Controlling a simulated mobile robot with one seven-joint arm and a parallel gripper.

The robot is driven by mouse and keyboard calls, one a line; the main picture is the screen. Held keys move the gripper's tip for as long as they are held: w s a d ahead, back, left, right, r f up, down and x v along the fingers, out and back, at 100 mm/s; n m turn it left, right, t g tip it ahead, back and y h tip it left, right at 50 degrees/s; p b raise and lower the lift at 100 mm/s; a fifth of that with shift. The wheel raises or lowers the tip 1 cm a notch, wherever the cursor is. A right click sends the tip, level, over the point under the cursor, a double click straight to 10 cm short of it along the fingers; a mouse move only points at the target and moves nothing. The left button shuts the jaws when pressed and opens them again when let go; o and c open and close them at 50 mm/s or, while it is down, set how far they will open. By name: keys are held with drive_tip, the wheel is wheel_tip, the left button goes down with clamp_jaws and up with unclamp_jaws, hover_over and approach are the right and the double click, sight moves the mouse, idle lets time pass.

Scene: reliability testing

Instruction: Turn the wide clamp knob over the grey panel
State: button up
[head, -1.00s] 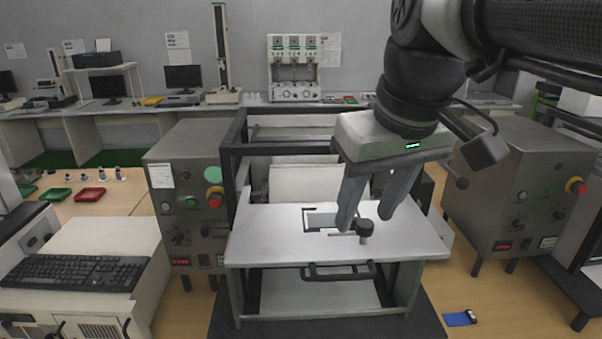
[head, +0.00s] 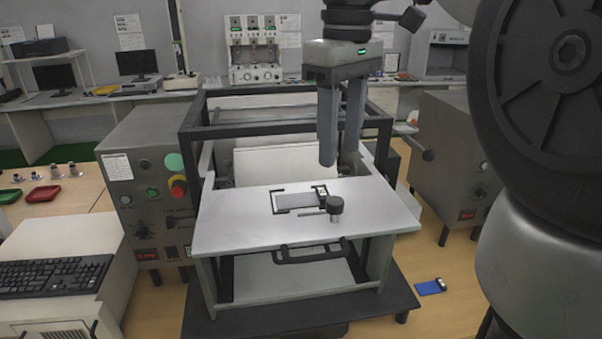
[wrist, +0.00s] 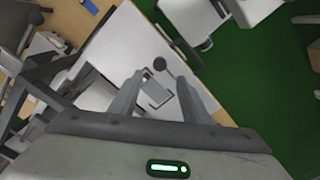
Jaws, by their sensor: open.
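The dark round clamp knob (head: 335,204) stands upright on a short post on the white table plate (head: 240,232), with a thin rod reaching left from it. The grey panel (head: 298,200) lies flat just behind and left of the knob, with dark brackets at its corners. My gripper (head: 338,163) points down above the plate, behind the knob and apart from it, open and empty. In the wrist view, the knob (wrist: 159,64) shows beyond my open fingertips (wrist: 160,82), and the panel (wrist: 156,92) shows between the fingers.
A dark frame (head: 190,150) rises behind the plate. Control boxes stand left (head: 150,185) and right (head: 440,150). A black handle (head: 312,254) sticks out at the plate's front edge. A blue item (head: 430,287) lies on the floor at the right.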

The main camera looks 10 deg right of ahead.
sight(336, 201)
wheel_tip(336, 201, down, 10)
drive_tip(key=shift+r+b, duration=0.15)
drive_tip(key=shift+b, duration=0.35)
drive_tip(key=shift+c, duration=0.4)
drive_tip(key=c, duration=1)
drive_tip(key=shift+o, duration=0.2)
